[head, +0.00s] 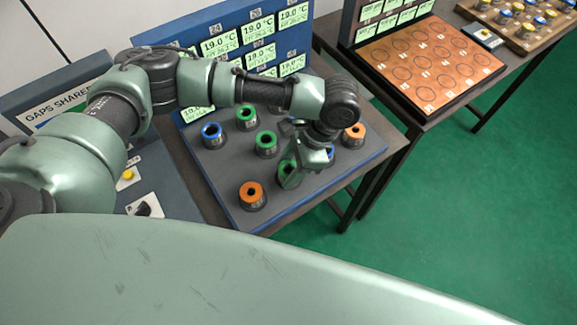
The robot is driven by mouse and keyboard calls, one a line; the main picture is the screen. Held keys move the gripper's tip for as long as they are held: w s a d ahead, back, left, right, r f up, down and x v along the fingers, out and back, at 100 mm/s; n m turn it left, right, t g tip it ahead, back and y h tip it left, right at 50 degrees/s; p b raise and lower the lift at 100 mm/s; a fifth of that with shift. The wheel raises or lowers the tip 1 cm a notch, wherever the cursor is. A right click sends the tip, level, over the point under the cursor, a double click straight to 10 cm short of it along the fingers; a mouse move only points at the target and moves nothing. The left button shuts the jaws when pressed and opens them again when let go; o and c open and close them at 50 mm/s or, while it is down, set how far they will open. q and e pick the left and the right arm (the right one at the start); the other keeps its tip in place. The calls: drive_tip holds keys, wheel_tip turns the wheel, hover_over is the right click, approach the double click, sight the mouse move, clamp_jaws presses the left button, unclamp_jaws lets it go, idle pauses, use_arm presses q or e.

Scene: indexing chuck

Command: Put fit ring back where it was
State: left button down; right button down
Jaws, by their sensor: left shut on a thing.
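My left gripper (304,160) reaches over the grey top of the blue-edged board (315,198) and points down. It is shut on a green-topped ring (287,176), which the fingers partly cover. I cannot tell whether this ring touches the board. Other dark rings with coloured tops stand on the board: a blue one (212,135), two green ones (246,117) (266,144), and orange ones (252,195) (354,135). Another blue one (330,153) shows partly behind the gripper. Which of them the task calls the fit ring is not legible. My right gripper is not in view.
A display panel (258,52) with green readouts stands behind the board. A grey box (130,178) with a yellow button and a black knob is at left. At right are an orange board (425,62) with marked circles and a tray (525,22) of small parts. Green floor is clear.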

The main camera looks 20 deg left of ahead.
use_arm(q)
drive_tip(key=shift+f, duration=0.1)
drive_tip(key=c, duration=0.7)
unclamp_jaws()
drive_tip(key=b+v, duration=0.2)
drive_tip(key=v, duration=1)
